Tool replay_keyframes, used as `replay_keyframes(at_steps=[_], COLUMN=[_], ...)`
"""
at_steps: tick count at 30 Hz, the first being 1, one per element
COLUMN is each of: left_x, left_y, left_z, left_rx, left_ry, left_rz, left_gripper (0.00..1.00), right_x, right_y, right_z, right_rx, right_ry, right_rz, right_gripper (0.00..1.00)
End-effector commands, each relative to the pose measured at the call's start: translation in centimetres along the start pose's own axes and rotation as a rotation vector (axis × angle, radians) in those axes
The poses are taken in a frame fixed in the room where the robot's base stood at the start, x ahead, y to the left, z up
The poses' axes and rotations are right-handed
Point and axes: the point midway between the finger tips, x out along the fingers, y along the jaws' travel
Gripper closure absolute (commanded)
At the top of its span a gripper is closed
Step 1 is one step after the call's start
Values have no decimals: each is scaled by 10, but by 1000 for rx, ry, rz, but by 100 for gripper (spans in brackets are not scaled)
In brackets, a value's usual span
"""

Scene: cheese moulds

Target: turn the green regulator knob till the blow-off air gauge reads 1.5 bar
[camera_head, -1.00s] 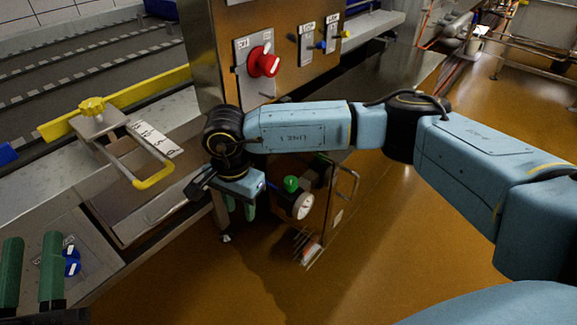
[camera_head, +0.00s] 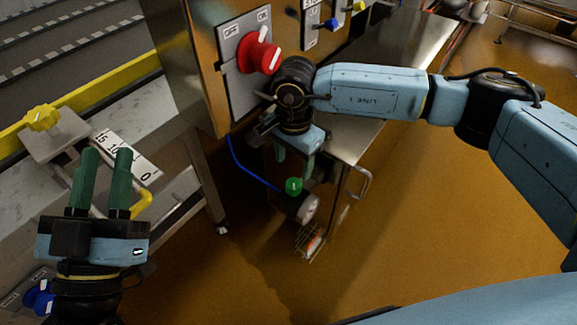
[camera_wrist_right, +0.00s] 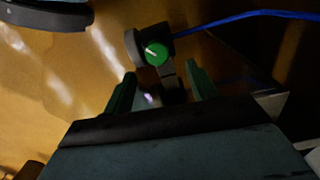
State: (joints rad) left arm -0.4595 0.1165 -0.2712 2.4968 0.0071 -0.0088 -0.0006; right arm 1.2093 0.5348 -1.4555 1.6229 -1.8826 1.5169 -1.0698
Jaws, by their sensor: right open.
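The green regulator knob (camera_head: 294,187) sits on a dark regulator low beside the steel stand, with the white-faced gauge (camera_head: 307,208) next to it. The gauge's reading is too small to make out. In the right wrist view the knob (camera_wrist_right: 156,53) has a pale line across its face and shows just beyond the fingertips, roughly between them. My right gripper (camera_wrist_right: 160,72) is open and empty; in the head view it hangs just above the knob, apart from it. My left gripper (camera_head: 105,154) is open and empty at the left, in front of the conveyor side.
A red rotary switch (camera_head: 260,55) is on the steel cabinet close to my right wrist. A yellow knob (camera_head: 42,117) and yellow-ended handle stand by the conveyor near my left gripper. A blue hose (camera_wrist_right: 240,17) runs to the regulator. Open floor (camera_head: 420,230) lies to the right.

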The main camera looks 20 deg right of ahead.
Motion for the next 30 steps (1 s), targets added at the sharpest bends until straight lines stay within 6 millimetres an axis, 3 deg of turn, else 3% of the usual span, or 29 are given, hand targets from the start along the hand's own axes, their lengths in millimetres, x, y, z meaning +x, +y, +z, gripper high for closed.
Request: replay_keyframes(at_steps=[9, 15, 27, 30], left_x=[-7, -14, -17, -17], left_y=[2, 2, 2, 2], left_z=[-23, -34, -40, -40], left_rx=[-1, -1, -1, -1], left_ry=[244, 363, 408, 408], left_rz=[7, 9, 10, 10], left_gripper=[68, 68, 68, 68], right_x=[44, 62, 67, 67], right_y=[0, 0, 0, 0], right_z=[0, 0, 0, 0], right_rx=[2, 3, 2, 2], right_ry=[0, 0, 0, 0], right_rz=[0, -1, -2, -2], right_gripper=[42, 42, 42, 53])
